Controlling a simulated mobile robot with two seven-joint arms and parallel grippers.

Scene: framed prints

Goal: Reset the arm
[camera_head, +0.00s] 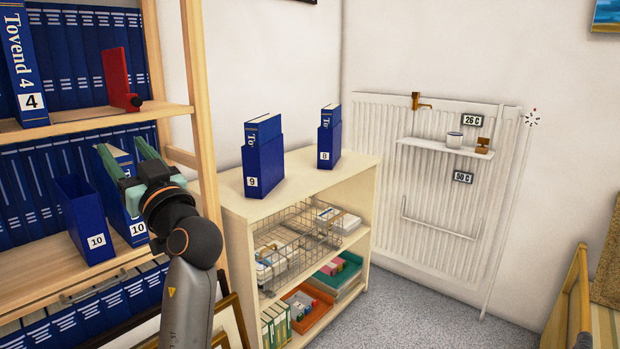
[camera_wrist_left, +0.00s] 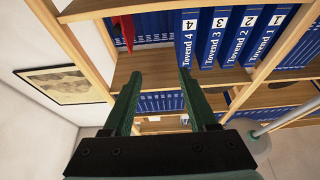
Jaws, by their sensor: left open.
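My left gripper (camera_head: 128,160) is in front of the left bookshelf at the height of its middle shelf, beside the blue binder numbered 10 (camera_head: 126,212). Its green fingers are apart. In the left wrist view the gripper (camera_wrist_left: 157,80) shows both fingers spread with nothing between them. My left arm reaches up from the bottom of the head view and partly covers the shelf edge. My right gripper is not in view.
An open blue case marked 10 (camera_head: 85,220) stands on the shelf. A red bookend (camera_head: 118,80) is above. A low cabinet (camera_head: 300,185) holds blue binders marked 9 (camera_head: 263,160) and 8 (camera_head: 329,140). A white radiator (camera_head: 440,190) is on the wall.

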